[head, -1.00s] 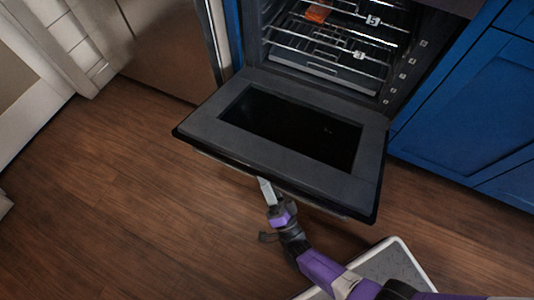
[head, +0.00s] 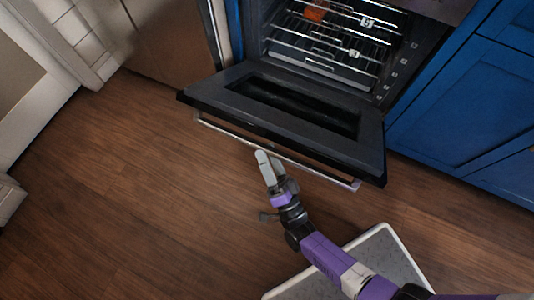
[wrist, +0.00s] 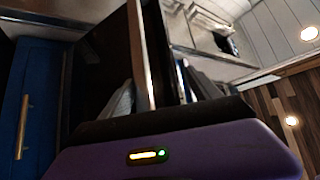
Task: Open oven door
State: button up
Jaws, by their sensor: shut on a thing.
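The oven door (head: 222,97) hangs down and outward in the head view, part-way to wide open, with its dark glass (head: 290,105) facing up. Its long metal handle (head: 318,172) runs along the outer side of the free edge. My gripper (head: 262,155) is at the middle of this handle, shut on it. In the wrist view, the two grey fingers (wrist: 152,98) sit either side of the bright handle bar (wrist: 137,45). The exact contact is partly hidden by the gripper body.
The oven cavity (head: 330,50) shows wire racks and an orange item (head: 315,12). Blue cabinets (head: 470,110) stand at the right and a brown panel (head: 165,50) at the left. Wooden floor (head: 130,200) is clear at the left.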

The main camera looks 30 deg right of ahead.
jog(key=f+b+v, duration=0.1)
jog(key=b+v, duration=0.3)
jog(key=v, duration=0.4)
jog(key=shift+d+f+b, duration=0.35)
jog(key=shift+d+f, duration=0.05)
jog(key=shift+d, duration=0.25)
dwell(0.5)
